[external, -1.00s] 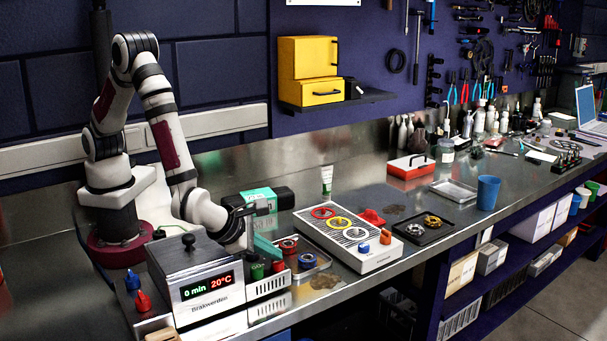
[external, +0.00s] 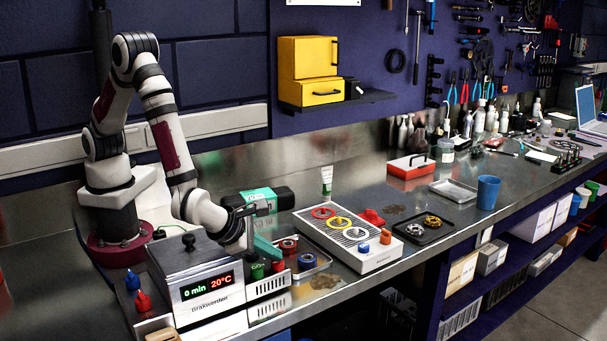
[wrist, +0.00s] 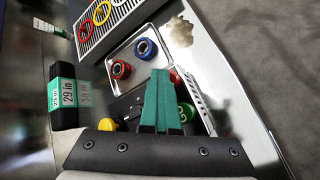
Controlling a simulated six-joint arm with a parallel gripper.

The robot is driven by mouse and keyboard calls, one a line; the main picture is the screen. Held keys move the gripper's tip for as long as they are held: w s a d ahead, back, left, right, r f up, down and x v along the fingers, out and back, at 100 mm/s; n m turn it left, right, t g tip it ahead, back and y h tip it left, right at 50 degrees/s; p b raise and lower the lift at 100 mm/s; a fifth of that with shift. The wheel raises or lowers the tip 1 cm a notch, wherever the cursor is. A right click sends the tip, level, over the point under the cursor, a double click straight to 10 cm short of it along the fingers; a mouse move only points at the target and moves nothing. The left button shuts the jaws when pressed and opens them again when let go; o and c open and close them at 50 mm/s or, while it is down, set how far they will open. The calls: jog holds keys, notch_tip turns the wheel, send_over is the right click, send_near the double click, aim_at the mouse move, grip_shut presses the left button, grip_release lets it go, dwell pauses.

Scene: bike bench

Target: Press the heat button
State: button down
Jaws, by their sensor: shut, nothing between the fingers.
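The grey heater box (external: 205,280) stands at the front left of the bench, its display reading 0 min and 20°C. Beside it are a green button (external: 257,271) with white lettering and a red button (external: 277,267). No mark for heat is readable on either one. My gripper (external: 266,246) is shut and empty, its teal fingers low just behind and above these buttons. In the wrist view the shut fingers (wrist: 162,76) partly cover the green button (wrist: 188,112), and the red button (wrist: 175,78) shows just beyond. I cannot tell whether the fingertips touch anything.
A metal tray (external: 322,263) with red and blue ring parts lies right of the buttons. A white board (external: 372,262) with coloured rings is farther right. A dark box with a teal label (external: 262,198) lies behind my gripper. Blue (external: 132,281) and red (external: 143,301) knobs stand left of the heater.

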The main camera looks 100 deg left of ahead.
jog(key=shift+f, duration=0.5)
jog(key=shift+s, duration=0.1)
jog(key=shift+s+r, duration=0.15)
notch_tip(320, 180, up, 6)
jog(key=shift+r, duration=0.2)
dwell(3.0)
